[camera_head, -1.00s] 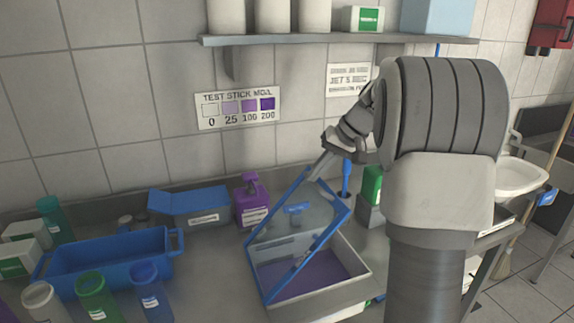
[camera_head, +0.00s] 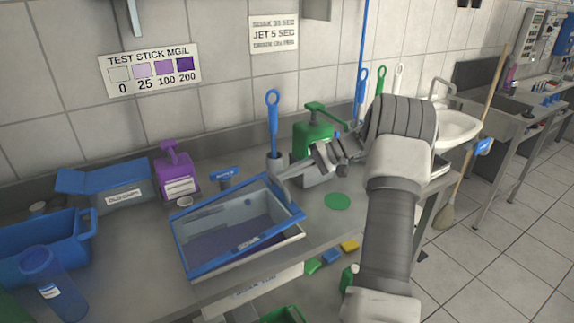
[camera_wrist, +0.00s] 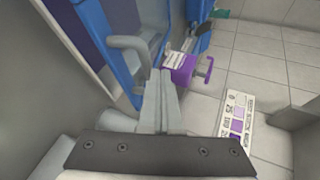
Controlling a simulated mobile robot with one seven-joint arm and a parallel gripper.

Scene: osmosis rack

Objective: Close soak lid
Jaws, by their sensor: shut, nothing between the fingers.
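The soak lid (camera_head: 183,244), a clear panel in a blue frame, lies low over the grey soak bin (camera_head: 285,241) in the head view. Its right front corner shows a small gap above the bin rim, so it looks slightly tilted. Purple liquid shows through it. My gripper (camera_head: 283,181) is shut and empty, with its fingertips at the lid's far right corner; I cannot tell whether they touch. In the wrist view my gripper (camera_wrist: 160,90) points towards a blue edge.
A purple bottle (camera_head: 176,172) and a blue-lidded box (camera_head: 108,192) stand behind left. A blue caddy (camera_head: 45,250) is at left. A blue-handled brush (camera_head: 273,115) and a green bottle (camera_head: 312,140) stand near my gripper. The counter around the green disc (camera_head: 338,201) is clear.

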